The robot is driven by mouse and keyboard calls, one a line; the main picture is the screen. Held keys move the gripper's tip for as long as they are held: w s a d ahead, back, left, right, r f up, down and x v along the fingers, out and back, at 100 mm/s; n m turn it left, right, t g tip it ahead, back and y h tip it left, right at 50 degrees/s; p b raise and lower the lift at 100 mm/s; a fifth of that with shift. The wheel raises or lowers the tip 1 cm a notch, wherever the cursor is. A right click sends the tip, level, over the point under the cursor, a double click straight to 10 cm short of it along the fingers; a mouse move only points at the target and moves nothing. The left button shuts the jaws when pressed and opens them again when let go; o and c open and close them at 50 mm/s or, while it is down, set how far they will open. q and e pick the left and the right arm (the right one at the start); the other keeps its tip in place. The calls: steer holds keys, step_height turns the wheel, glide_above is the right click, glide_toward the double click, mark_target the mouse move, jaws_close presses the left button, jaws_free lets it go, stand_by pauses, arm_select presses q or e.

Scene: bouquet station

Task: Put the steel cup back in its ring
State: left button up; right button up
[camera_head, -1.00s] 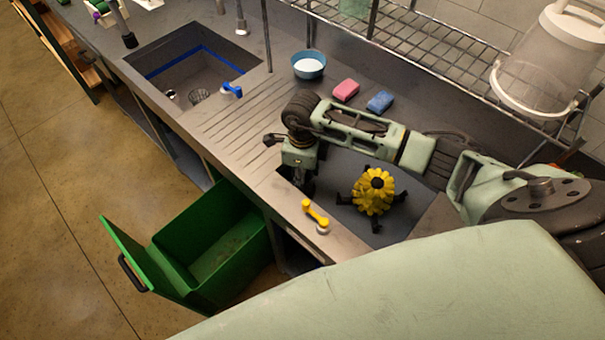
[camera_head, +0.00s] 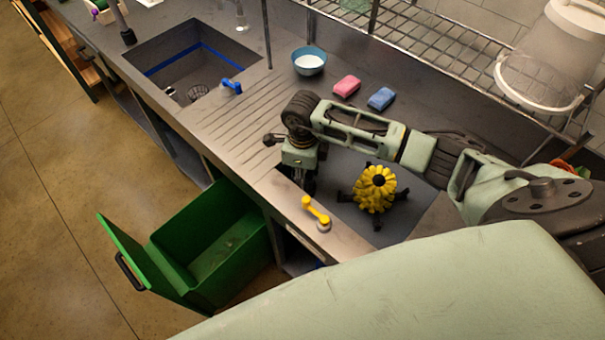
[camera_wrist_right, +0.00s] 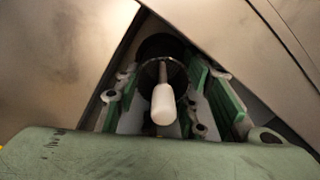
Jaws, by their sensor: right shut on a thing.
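My right gripper (camera_head: 302,182) points down over the counter, at the left edge of the dark mat. In the right wrist view its green-lined fingers (camera_wrist_right: 170,95) are shut on a dark round cup-like thing (camera_wrist_right: 163,72), taken as the steel cup. A white-ended rod (camera_wrist_right: 164,104) rises from the cup's mouth toward the camera. In the head view the cup is mostly hidden by my gripper. I cannot make out its ring. My left gripper is not in view.
A yellow-handled tap (camera_head: 316,212) is at the front edge. A blue bowl (camera_head: 309,62), pink sponge (camera_head: 347,86) and blue sponge (camera_head: 381,99) lie behind.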

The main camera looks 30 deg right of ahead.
steer(key=shift+f+b, duration=0.5)
steer(key=shift+f, duration=0.05)
steer(key=o, duration=1.3)
steer(key=shift+c, duration=0.2)
step_height(320, 180, up, 11)
steer(key=shift+f, duration=0.15)
steer(key=shift+r, duration=0.65)
steer(key=shift+s, duration=0.1)
